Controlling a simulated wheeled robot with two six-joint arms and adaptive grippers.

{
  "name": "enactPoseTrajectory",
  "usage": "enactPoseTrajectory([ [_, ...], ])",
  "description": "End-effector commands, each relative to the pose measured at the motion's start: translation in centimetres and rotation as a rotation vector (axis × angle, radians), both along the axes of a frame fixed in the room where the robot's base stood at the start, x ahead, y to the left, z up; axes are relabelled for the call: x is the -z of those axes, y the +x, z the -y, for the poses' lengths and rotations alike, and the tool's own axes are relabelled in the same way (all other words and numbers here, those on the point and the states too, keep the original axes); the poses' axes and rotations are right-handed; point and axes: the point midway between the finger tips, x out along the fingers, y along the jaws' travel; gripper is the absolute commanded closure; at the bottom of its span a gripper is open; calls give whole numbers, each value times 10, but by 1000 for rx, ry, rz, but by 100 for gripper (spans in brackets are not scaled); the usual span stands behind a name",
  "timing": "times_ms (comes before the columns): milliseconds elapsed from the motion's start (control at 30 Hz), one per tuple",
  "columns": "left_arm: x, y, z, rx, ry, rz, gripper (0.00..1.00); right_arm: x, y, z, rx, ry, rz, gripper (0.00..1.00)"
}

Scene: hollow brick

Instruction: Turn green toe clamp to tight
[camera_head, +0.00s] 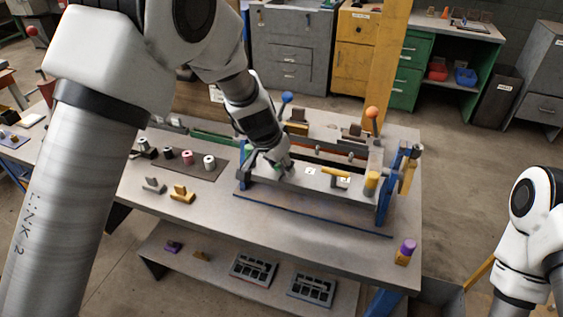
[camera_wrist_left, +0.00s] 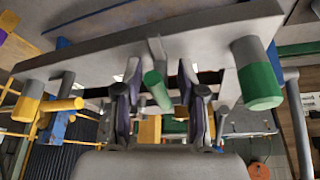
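My left gripper (camera_head: 285,165) reaches down to the front plate of the fixture on the table. In the left wrist view its two dark fingers (camera_wrist_left: 158,105) stand apart, one on each side of a short green handle (camera_wrist_left: 157,90). A gap shows on both sides of the handle, so the fingers look open and not closed on it. A green cylinder (camera_wrist_left: 259,76) sits on the same plate to the right in the wrist view; it shows partly behind my arm in the head view (camera_head: 248,149). My right gripper is out of view.
A yellow handle (camera_head: 335,173) and yellow cylinder (camera_head: 371,181) sit on the fixture's right end. An orange-knobbed lever (camera_head: 372,113) and blue-knobbed lever (camera_head: 287,98) rise above it.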

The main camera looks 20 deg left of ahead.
Motion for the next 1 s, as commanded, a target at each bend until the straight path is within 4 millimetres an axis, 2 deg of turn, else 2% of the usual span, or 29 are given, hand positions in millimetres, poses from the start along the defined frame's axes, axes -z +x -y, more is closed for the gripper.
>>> enactPoseTrajectory([
  [233, 4, 1, 0, 0, 1, 1, 60, 0, 0, 0, 0, 0, 0, 43],
  [267, 4, 1, 0, 0, 1, 1, 64, 0, 0, 0, 0, 0, 0, 43],
  [300, 3, 1, 0, 0, 1, 1, 78, 0, 0, 0, 0, 0, 0, 43],
  [367, 3, 1, 0, 0, 1, 0, 99, 0, 0, 0, 0, 0, 0, 43],
  [1000, 5, 1, 0, 0, 1, -1, 100, 0, 0, 0, 0, 0, 1, 43],
])
